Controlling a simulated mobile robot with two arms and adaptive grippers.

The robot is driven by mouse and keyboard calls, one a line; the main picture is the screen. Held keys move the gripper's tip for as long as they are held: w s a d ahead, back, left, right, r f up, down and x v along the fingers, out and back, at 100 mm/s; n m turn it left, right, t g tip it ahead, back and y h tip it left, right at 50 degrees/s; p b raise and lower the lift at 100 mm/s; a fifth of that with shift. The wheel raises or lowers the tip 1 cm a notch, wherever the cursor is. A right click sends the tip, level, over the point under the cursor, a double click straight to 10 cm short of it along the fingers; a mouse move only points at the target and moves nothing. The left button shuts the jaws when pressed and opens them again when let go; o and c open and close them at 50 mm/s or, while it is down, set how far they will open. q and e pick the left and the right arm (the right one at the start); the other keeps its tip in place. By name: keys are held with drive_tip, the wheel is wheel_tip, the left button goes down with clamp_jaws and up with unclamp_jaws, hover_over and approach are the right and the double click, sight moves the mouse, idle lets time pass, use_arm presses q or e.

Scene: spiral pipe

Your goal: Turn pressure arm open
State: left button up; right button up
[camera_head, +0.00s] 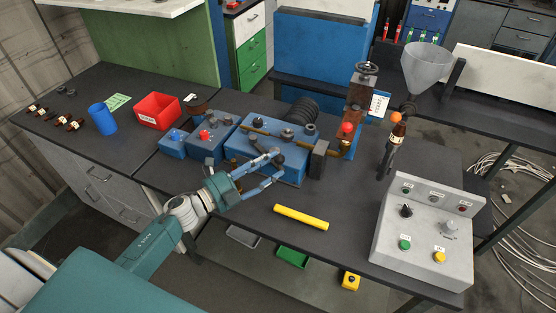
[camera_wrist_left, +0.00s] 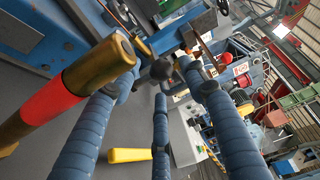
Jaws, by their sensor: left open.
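The blue machine (camera_head: 240,147) stands on the dark bench, with a brass rod (camera_head: 262,132) along its top. My left gripper (camera_head: 272,163) is at the machine's front, its blue fingers open and spread. A small dark knob (camera_wrist_left: 161,69) lies between the fingertips in the left wrist view; it looks like part of the pressure arm, but I cannot tell whether the fingers touch it. A brass bar with a red band (camera_wrist_left: 55,97) passes close beside the left finger in that view. The fingers hide part of the machine's front. My right gripper is not in view.
A yellow cylinder (camera_head: 301,217) lies in front of the machine. A grey control box (camera_head: 420,240) stands at the right front. A red bin (camera_head: 158,110) and a blue cup (camera_head: 102,119) stand at the left. Bench space around the yellow cylinder is clear.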

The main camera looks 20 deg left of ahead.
use_arm(q)
drive_tip(key=v, duration=0.8)
drive_tip(key=shift+d, duration=0.1)
drive_tip(key=c, duration=0.3)
drive_tip(key=d+b, duration=0.2)
drive_tip(key=d+f+n+t+y+b, duration=0.1)
drive_tip(key=d+b, duration=0.1)
drive_tip(key=w+d+f+n+t+y+b, duration=0.1)
drive_tip(key=d+b, duration=0.1)
drive_tip(key=d, duration=0.1)
drive_tip(key=shift+w, duration=0.15)
clamp_jaws()
drive_tip(key=d+r+n+t+y+b, duration=0.2)
drive_tip(key=d+n+y+b, duration=0.2)
drive_tip(key=d+y, duration=0.1)
drive_tip(key=w+a+p, duration=0.3)
drive_tip(key=w+p, duration=0.1)
drive_tip(key=w, duration=0.3)
drive_tip(key=shift+w+r+g, duration=0.3)
drive_tip(key=shift+w+r, duration=0.1)
drive_tip(key=shift+r, duration=0.05)
